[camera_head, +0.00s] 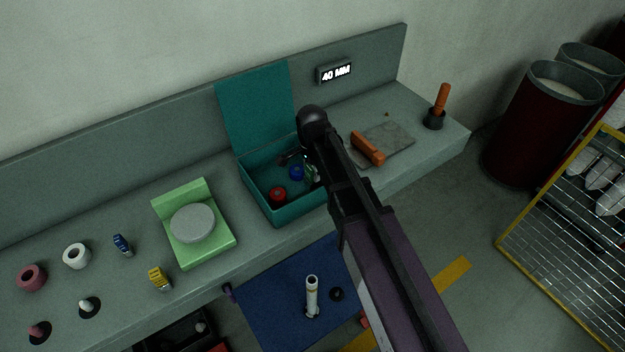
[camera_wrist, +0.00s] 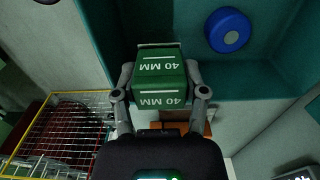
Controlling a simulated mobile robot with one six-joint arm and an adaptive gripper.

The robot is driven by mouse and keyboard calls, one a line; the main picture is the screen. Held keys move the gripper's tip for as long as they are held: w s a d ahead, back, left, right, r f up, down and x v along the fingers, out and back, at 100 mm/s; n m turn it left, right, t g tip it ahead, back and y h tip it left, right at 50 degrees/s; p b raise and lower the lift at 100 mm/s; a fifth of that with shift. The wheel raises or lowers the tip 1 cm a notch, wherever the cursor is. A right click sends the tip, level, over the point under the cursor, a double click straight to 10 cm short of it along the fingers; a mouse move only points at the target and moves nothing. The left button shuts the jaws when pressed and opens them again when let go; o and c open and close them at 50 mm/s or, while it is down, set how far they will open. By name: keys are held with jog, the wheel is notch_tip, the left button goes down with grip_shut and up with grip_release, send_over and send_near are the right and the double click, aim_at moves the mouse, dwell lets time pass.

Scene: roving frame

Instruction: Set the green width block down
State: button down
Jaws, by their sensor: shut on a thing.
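The green width block (camera_wrist: 160,75) is marked 40 MM and sits between the two fingers of my gripper (camera_wrist: 162,88) in the wrist view. My gripper is shut on it. In the head view, my gripper (camera_head: 298,162) is at the right part of an open teal box (camera_head: 262,205), and only a sliver of the green block shows beside my arm. In the wrist view the teal box wall (camera_wrist: 265,95) is just right of the block. I cannot tell whether the block touches the box.
The box holds a blue round piece (camera_head: 296,173) and a red one (camera_head: 278,194). A sign (camera_head: 335,73) reads 40 MM. A grey plate (camera_head: 392,142) with an orange-handled tool (camera_head: 367,148) lies right. A green stand (camera_head: 208,255) is left. Bare bench lies between stand and box.

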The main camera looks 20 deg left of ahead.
aim_at(312, 179)
jog(key=shift+f+b, duration=1.9)
jog(key=shift+c, duration=0.6)
grip_release()
jog(key=shift+f, duration=0.1)
notch_tip(312, 179, up, 12)
jog(key=p, duration=1.2)
